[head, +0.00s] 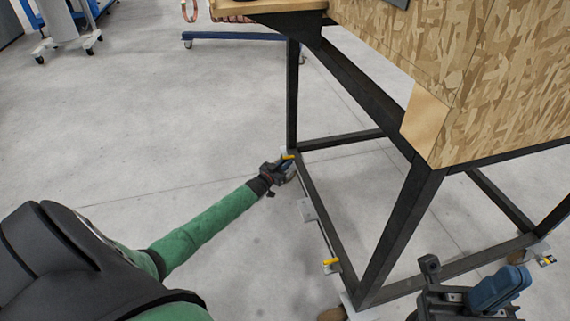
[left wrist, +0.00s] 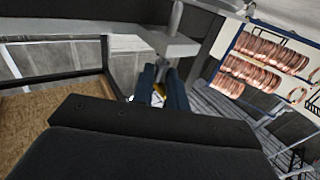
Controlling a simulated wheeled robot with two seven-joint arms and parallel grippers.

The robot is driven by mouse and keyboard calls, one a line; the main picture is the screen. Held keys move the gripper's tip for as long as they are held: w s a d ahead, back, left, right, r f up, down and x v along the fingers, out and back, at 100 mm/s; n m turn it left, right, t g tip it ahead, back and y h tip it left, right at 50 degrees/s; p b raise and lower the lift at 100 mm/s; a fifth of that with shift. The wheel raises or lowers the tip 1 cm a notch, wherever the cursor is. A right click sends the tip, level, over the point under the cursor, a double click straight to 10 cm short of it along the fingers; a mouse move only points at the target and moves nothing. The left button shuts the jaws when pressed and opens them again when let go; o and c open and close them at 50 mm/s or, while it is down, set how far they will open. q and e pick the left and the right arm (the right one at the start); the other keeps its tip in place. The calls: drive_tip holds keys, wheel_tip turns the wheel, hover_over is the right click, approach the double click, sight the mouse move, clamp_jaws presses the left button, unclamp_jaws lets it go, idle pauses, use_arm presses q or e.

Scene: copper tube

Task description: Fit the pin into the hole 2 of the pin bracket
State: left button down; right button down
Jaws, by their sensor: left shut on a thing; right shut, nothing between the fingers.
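A grey rod (left wrist: 177,15) stands out of that plate. I cannot tell whether the pin is in a hole; no hole numbers are readable. My right gripper (head: 497,288) is shut and empty at the lower right.
The frame's black bars (head: 397,235) stand beside my left arm and carry a chipboard box (head: 475,75). Another yellow-handled part (head: 331,264) sits on the lower bar nearer me. Copper coils (left wrist: 262,72) hang on a rack. The floor (head: 150,120) at left is clear.

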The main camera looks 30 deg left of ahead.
use_arm(q)
drive_tip(key=shift+f, duration=0.3)
drive_tip(key=shift+f+b, duration=0.45)
drive_tip(key=shift+f, duration=0.15)
drive_tip(key=c, duration=1.3)
unclamp_jaws()
drive_tip(key=s+p, duration=0.1)
drive_tip(key=s, duration=0.4)
drive_tip(key=s+p, duration=0.1)
drive_tip(key=s, duration=0.1)
drive_tip(key=shift+s+a+f+p, duration=0.15)
drive_tip(key=shift+s+a+p, duration=0.15)
drive_tip(key=shift+s+a, duration=0.1)
